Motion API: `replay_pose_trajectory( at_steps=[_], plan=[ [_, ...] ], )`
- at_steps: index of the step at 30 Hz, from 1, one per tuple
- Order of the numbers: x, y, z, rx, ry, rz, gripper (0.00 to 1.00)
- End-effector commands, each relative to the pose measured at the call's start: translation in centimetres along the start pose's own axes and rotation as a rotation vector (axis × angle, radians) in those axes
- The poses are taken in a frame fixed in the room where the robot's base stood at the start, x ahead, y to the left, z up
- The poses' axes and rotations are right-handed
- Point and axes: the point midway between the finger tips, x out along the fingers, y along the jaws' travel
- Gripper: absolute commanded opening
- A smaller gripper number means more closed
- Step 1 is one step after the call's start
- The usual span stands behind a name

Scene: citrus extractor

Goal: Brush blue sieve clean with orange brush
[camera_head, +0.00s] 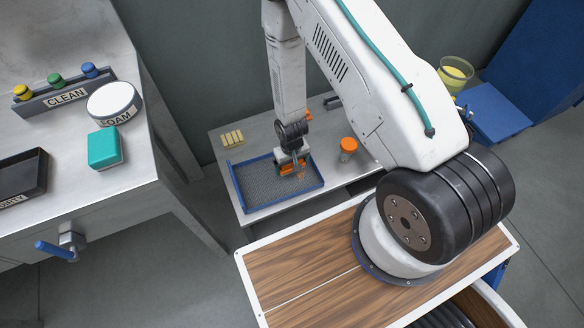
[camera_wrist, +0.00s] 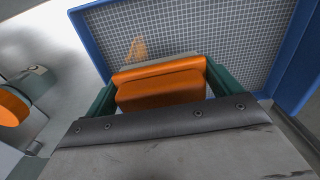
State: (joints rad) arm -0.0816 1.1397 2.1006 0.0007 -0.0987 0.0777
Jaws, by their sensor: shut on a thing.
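The blue sieve (camera_head: 317,185) is a blue-framed tray with grey mesh, lying on the low metal table; its mesh fills the upper part of the wrist view (camera_wrist: 225,30). My gripper (camera_head: 290,165) is over the sieve, shut on the orange brush (camera_head: 288,169). In the wrist view the orange brush (camera_wrist: 160,88) sits between the green fingers, with its pale bristle edge toward the mesh. An orange-brown residue patch (camera_wrist: 137,50) shows on the mesh just beyond the brush. Whether the bristles touch the mesh is hidden.
An orange-lidded jar (camera_head: 348,146) stands right of the sieve, and a yellowish block (camera_head: 232,138) lies behind it. The left counter holds a teal sponge (camera_head: 104,148), a round foam pad (camera_head: 113,102), a CLEAN rack (camera_head: 66,95) and a black tray (camera_head: 22,175).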

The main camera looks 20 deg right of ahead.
Motion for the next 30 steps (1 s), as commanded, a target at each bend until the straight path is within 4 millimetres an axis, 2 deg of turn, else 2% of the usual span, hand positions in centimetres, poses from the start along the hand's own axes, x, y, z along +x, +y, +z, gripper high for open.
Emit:
replay_pose_trajectory(
  at_steps=[12, 23, 30],
  plan=[
    [-3.5, 0.2, 0.0, 0.004, 0.001, 0.000, 0.54],
    [-3.6, 0.3, 0.0, 0.005, 0.000, 0.000, 0.54],
    [-4.8, 0.5, -1.4, 0.013, 0.004, 0.000, 0.54]
  ],
)
